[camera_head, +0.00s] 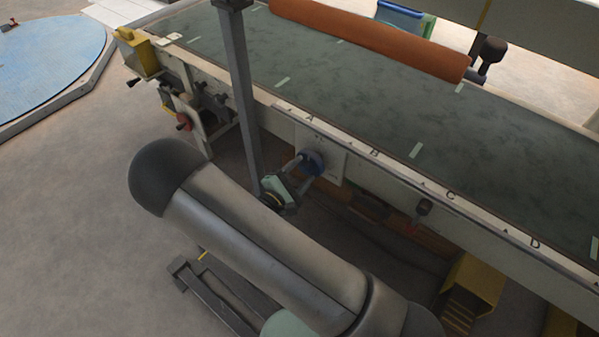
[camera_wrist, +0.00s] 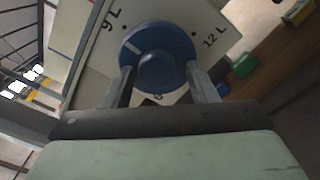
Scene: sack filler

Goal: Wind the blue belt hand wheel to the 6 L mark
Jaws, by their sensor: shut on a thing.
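The blue belt hand wheel (camera_wrist: 160,50) sits on a white dial plate (camera_wrist: 204,18) in the wrist view. The plate reads "9 L" at upper left and "12 L" at right; another mark below is mostly hidden by the wheel and my gripper. A pale line on the wheel points left, a little below the 9 L dot. My gripper (camera_wrist: 163,75) has one finger on each side of the wheel and is shut on it. In the head view the wheel (camera_head: 311,162) is on the belt frame's near side, with my gripper (camera_head: 301,172) at it.
The green belt (camera_head: 350,100) runs above the wheel, with an orange sack or roll (camera_head: 370,40) across it. A red-knobbed part (camera_head: 184,122) is at left on the frame. A yellow step (camera_head: 472,290) stands lower right. Open floor (camera_head: 70,200) lies at left.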

